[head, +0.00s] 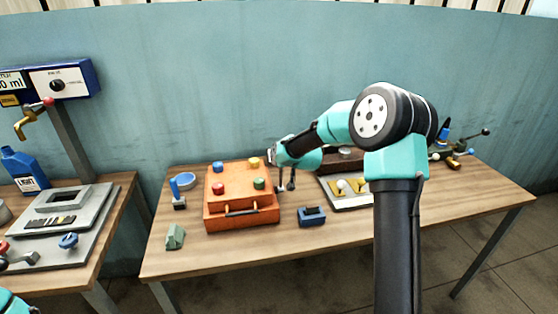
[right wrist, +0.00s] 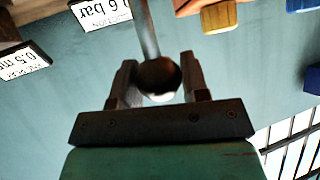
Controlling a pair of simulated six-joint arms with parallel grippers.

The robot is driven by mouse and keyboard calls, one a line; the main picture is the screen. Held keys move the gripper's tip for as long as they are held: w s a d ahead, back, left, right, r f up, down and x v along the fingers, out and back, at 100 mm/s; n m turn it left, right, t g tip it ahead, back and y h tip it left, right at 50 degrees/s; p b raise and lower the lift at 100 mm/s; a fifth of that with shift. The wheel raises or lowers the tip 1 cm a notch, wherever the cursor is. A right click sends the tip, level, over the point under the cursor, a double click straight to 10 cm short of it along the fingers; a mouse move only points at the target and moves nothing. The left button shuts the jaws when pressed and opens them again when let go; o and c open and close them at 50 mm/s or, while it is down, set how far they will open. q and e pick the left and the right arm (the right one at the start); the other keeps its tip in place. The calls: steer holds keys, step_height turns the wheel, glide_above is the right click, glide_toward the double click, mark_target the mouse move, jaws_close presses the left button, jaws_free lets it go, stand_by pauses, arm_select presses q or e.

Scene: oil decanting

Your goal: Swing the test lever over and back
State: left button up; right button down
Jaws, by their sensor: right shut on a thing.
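The test lever shows in the right wrist view as a grey metal rod (right wrist: 148,30) with a round ball knob (right wrist: 158,77) at its end. My right gripper (right wrist: 160,88) is shut on the knob, with one finger on each side of it. In the head view my right gripper (head: 272,157) is small, just behind the right back corner of the orange box (head: 240,215). The lever cannot be made out clearly there. My left gripper is out of view; only a teal piece of my left arm shows at the bottom left corner.
The orange box has several coloured knobs on top. A small blue block (head: 312,217) stands right of it, a green wedge (head: 175,236) left of it. A tray (head: 352,198) lies partly behind my right arm. The table front is mostly clear.

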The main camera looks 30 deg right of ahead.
steer(key=shift+d, duration=0.1)
steer(key=c, duration=0.7)
jaws_free()
steer(key=shift+o, duration=0.2)
steer(key=v, duration=1.7)
steer(key=shift+s, duration=0.2)
